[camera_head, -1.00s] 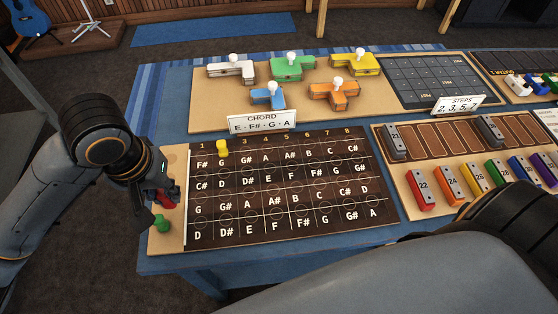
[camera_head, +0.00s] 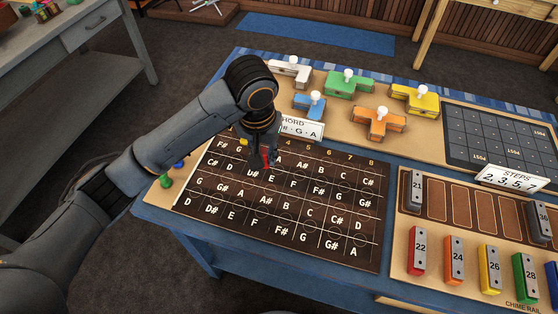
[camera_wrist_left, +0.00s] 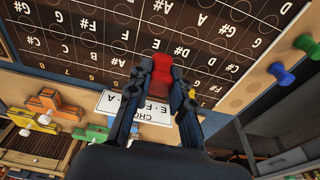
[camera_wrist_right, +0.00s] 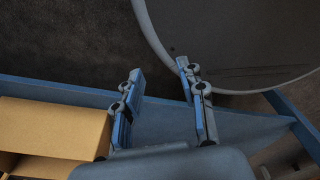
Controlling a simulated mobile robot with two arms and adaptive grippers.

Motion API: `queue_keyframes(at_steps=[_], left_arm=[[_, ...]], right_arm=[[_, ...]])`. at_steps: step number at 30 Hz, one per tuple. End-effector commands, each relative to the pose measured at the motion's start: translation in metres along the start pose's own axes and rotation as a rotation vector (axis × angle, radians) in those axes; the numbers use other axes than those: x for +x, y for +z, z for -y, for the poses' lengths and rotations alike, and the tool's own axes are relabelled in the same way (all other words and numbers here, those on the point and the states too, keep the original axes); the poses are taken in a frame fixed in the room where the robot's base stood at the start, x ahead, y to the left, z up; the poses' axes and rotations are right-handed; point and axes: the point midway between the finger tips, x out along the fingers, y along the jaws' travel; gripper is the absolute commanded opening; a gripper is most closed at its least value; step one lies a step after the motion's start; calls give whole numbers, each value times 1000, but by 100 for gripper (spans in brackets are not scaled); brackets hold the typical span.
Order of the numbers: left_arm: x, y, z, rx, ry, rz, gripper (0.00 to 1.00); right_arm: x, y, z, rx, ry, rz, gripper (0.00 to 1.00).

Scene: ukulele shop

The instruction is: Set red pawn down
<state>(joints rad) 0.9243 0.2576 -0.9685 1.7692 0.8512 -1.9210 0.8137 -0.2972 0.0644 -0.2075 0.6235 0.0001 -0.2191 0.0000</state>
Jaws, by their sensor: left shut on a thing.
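The red pawn (camera_head: 266,155) is between the fingers of my left gripper (camera_head: 264,160), over the upper middle of the dark chord board (camera_head: 300,240). In the left wrist view the red pawn (camera_wrist_left: 160,66) sits between the shut fingertips (camera_wrist_left: 161,75). I cannot tell whether its base touches the board. A yellow pawn (camera_head: 243,141) stands on the board's top row, left of the gripper. A green pawn (camera_head: 165,181) and a blue pawn (camera_head: 178,164) stand on the strip at the board's left. My right gripper (camera_wrist_right: 162,85) is open and empty in the right wrist view.
The chord card (camera_head: 302,129) stands behind the board, close to my left gripper. Several coloured knobbed blocks, including an orange one (camera_head: 378,123), lie further back. The chime rail (camera_head: 408,240) is at the right. The board's lower rows are clear.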

Motion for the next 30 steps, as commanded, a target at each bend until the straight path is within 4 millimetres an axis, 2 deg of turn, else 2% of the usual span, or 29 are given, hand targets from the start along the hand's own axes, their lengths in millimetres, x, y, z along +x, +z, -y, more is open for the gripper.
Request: queue_keyframes(at_steps=[1,4,9,16,22,30], left_arm=[[5,-10,-2,-1,-2,2,4],[30,-21,-5,-1,-2,4,4],[55,-37,-9,0,0,2,4],[71,-46,-11,0,-1,1,4],[96,-41,-10,1,-2,1,4],[100,-41,-11,1,0,-1,4]], right_arm=[[-2,-1,-1,0,2,-2,40],[-2,0,-6,-2,7,0,40],[-3,4,-16,0,20,6,40],[-4,6,-20,2,24,10,40],[-10,7,-19,2,23,12,40],[-9,6,-12,2,15,12,40]])
